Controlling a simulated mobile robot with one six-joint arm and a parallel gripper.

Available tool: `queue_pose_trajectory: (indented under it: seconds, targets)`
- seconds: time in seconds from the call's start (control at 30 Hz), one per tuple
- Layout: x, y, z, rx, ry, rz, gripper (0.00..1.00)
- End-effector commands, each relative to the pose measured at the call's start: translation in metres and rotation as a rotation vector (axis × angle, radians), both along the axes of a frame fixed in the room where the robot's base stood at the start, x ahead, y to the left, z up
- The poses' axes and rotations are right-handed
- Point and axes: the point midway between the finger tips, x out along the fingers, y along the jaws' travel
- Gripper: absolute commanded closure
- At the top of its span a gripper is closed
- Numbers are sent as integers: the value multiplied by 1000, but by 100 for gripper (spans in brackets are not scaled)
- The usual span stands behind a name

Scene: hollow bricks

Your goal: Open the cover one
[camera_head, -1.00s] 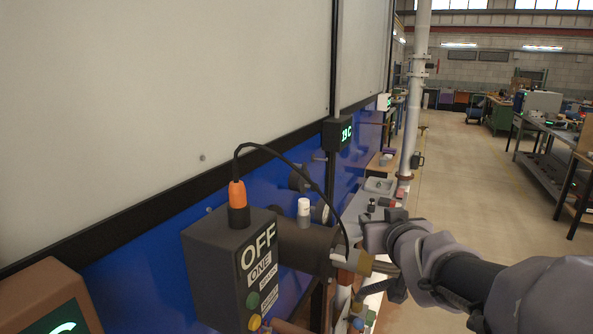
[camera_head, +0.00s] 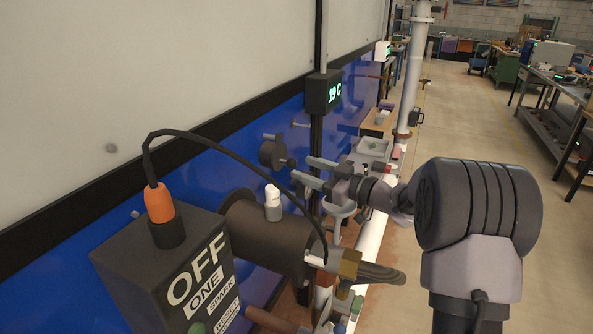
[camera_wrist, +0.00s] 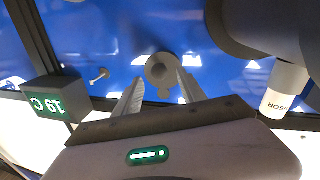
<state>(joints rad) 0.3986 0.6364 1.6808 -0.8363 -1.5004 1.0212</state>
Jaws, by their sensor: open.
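A round dark grey cover (camera_head: 272,153) with a small knob sits on the blue wall, at the middle of the head view. In the wrist view the fingertips (camera_wrist: 158,84) stand on either side of the round piece. I cannot tell whether they touch it.
A dark box (camera_head: 165,272) marked OFF and ONE, with an orange cable plug (camera_head: 159,204), stands at lower left. A dark cylinder (camera_head: 265,235) with a white-topped sensor (camera_head: 272,205) lies beside it. A "19 C" display (camera_head: 324,93) hangs above.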

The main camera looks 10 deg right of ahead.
Motion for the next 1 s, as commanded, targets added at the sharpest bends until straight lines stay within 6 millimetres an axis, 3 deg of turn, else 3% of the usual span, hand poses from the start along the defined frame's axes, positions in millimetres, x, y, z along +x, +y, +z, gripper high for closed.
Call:
queue_pose_trajectory:
  seconds: [0.2,0.53,0.8,1.0]
  targets:
    - [24,23,-1,0,0,0,52]
    - [28,26,1,0,0,-1,52]
    - [28,26,1,0,0,-1,100]
    - [28,26,1,0,0,-1,100]
